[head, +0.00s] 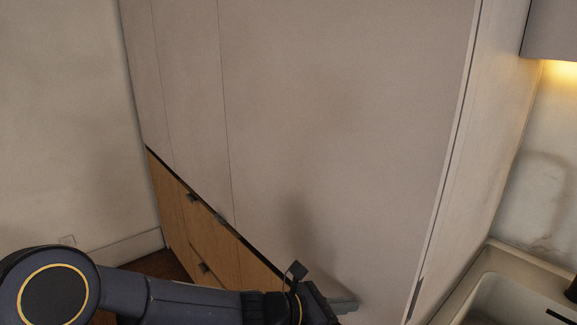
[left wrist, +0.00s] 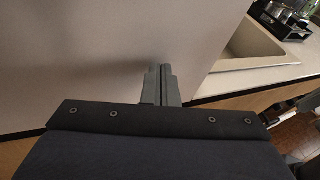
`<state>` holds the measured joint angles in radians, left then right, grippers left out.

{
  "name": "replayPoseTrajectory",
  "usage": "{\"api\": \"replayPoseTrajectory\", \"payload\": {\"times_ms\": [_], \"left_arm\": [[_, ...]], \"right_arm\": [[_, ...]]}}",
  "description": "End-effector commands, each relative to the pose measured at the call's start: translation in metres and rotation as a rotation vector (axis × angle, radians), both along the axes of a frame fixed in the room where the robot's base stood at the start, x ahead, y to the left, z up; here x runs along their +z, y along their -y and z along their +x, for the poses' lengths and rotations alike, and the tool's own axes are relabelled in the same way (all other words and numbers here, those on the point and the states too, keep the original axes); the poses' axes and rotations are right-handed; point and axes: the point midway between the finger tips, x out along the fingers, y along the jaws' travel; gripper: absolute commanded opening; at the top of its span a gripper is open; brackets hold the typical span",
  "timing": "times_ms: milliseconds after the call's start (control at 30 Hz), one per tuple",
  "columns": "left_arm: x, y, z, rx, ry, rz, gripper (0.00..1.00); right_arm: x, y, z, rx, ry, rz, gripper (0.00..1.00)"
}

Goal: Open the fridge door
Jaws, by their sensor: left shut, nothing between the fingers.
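The fridge appears to be behind the tall, plain pale panel (head: 340,120) that fills the middle of the head view. The panel looks closed, flush with its neighbours. A narrow dark slot (head: 414,298) shows low on its right edge, perhaps a handle recess. My left gripper (head: 345,304) is in front of the lower part of the panel, left of that slot. In the left wrist view its two grey fingers (left wrist: 161,85) are together with nothing between them, pointing toward the pale panel (left wrist: 100,50). I cannot tell whether the fingertips touch it. My right gripper does not show.
Wooden drawers (head: 205,235) with small dark handles are at the lower left of the panels. A counter with a sink (head: 500,275) stands at the right; the sink also shows in the left wrist view (left wrist: 255,45). A bare wall (head: 60,120) is at the left.

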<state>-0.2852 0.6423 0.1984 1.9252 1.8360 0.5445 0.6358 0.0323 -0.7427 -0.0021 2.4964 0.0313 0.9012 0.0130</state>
Motion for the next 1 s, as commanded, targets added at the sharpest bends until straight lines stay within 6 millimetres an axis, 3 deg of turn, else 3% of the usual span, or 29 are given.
{"api": "replayPoseTrajectory", "payload": {"times_ms": [367,567,800,1000], "left_arm": [[-0.001,0.005,0.004,0.0,0.001,0.0,0.0],[-0.001,-0.038,-0.028,0.005,0.002,0.0,0.0],[0.002,-0.09,-0.069,0.005,0.001,0.001,0.0],[0.0,-0.103,-0.08,0.0,-0.001,0.0,0.0]], "right_arm": [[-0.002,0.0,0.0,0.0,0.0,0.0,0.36],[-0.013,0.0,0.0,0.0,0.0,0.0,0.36],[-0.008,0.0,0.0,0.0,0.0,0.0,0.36],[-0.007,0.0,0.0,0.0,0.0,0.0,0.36]]}}
